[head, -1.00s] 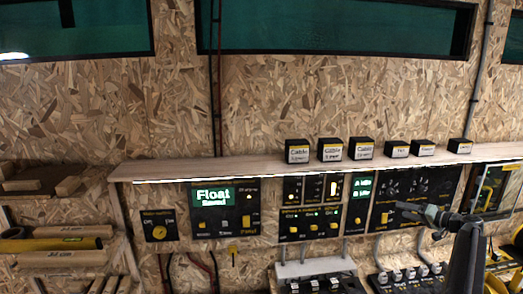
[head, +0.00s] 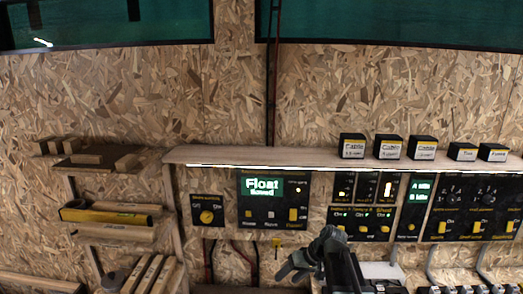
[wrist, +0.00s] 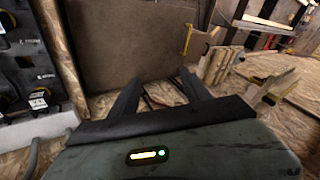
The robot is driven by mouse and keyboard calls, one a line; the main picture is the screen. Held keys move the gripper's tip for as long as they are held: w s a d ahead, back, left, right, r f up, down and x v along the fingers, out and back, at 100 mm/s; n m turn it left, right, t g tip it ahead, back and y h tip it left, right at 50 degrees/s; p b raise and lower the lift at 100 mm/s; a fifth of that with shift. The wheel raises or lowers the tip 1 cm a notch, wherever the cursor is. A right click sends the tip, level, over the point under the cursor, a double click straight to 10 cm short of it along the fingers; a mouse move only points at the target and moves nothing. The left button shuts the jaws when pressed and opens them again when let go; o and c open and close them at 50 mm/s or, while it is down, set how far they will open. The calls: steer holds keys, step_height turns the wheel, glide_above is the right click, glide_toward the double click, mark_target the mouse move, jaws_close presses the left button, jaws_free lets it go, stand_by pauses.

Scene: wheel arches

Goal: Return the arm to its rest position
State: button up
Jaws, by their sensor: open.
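My arm (head: 338,262) rises from the bottom edge of the head view, folded, in front of the wall below the panels. In the wrist view my gripper (wrist: 160,77) has its two dark fingers spread apart with nothing between them. Beyond the fingers are a plain brown board (wrist: 125,40) and the chipboard floor. The gripper touches nothing that I can see.
A wooden shelf (head: 300,160) with several black boxes runs above control panels, one with a lit "Float" screen (head: 262,185). A wooden rack (head: 120,231) with stacked pieces stands at left. In the wrist view, panels are at left and wooden pieces (wrist: 215,65) at right.

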steer(key=s+a+f+g+h, duration=0.1)
steer(key=s+f+h, duration=0.15)
steer(key=s, duration=0.45)
steer(key=s+d+f+m+g+h, duration=0.1)
steer(key=s+d+m+h, duration=0.1)
steer(key=s+d, duration=0.4)
steer(key=shift+s+d+f+m+h, duration=0.2)
steer(key=shift+s+d+m+h, duration=0.15)
steer(key=shift+d+h, duration=0.6)
steer(key=shift+d, duration=0.15)
